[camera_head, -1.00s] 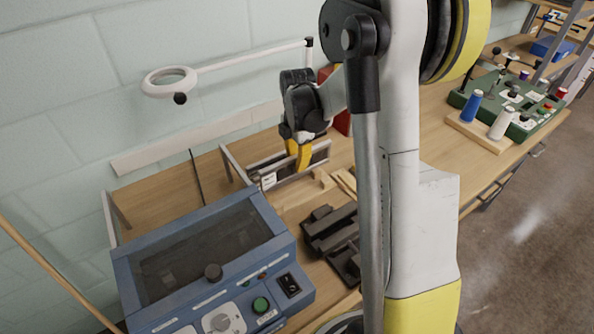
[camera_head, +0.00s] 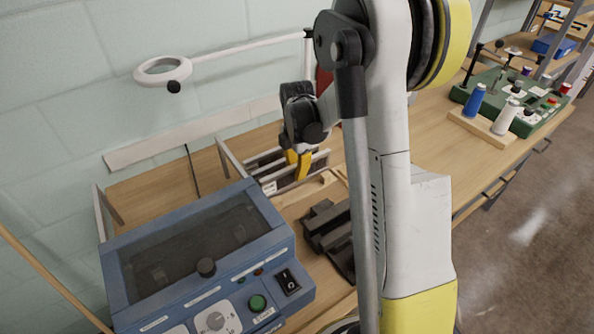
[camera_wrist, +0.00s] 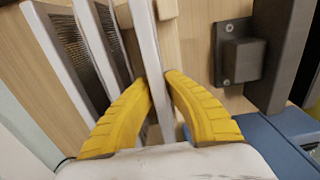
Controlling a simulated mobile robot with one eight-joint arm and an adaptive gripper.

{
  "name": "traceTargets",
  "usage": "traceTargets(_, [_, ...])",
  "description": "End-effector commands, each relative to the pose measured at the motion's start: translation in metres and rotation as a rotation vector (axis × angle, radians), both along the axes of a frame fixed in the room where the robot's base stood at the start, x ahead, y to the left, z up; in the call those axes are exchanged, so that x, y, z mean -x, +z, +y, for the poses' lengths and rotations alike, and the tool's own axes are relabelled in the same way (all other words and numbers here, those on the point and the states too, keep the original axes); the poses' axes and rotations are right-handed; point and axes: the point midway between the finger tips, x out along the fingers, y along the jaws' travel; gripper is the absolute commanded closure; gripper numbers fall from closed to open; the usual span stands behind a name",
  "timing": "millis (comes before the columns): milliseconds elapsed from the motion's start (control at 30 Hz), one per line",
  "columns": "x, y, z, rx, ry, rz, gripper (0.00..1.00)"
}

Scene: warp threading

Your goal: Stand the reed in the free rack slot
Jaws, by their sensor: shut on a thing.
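The reed (camera_wrist: 147,45) is a long, thin, pale metal strip seen edge-on, running between my gripper's two yellow fingers. My gripper (camera_wrist: 160,88) is shut on it. In the head view my gripper (camera_head: 298,166) is over the rack area at the back of the bench, with a pale-edged reed frame (camera_head: 312,168) at its fingertips. The rack's slots hold other reeds (camera_wrist: 72,45) with dark mesh, to the left of the held one in the wrist view. The held reed's lower end and the free slot are not clearly visible.
A blue control box (camera_head: 200,255) stands in front, to the left. Dark metal fixtures (camera_head: 330,230) lie on the bench beside it. A magnifier lamp (camera_head: 163,70) reaches over the back. A spool stand (camera_head: 490,122) is far right.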

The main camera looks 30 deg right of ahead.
Motion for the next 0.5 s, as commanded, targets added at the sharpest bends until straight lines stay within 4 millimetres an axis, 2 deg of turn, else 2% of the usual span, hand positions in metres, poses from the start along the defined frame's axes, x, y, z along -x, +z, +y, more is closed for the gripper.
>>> traceTargets(133, [0.0,-0.0085,0.0,0.0,0.0,0.0,1.0])
traceTargets(500, [0.0,-0.0086,0.0,0.0,0.0,0.0,1.0])
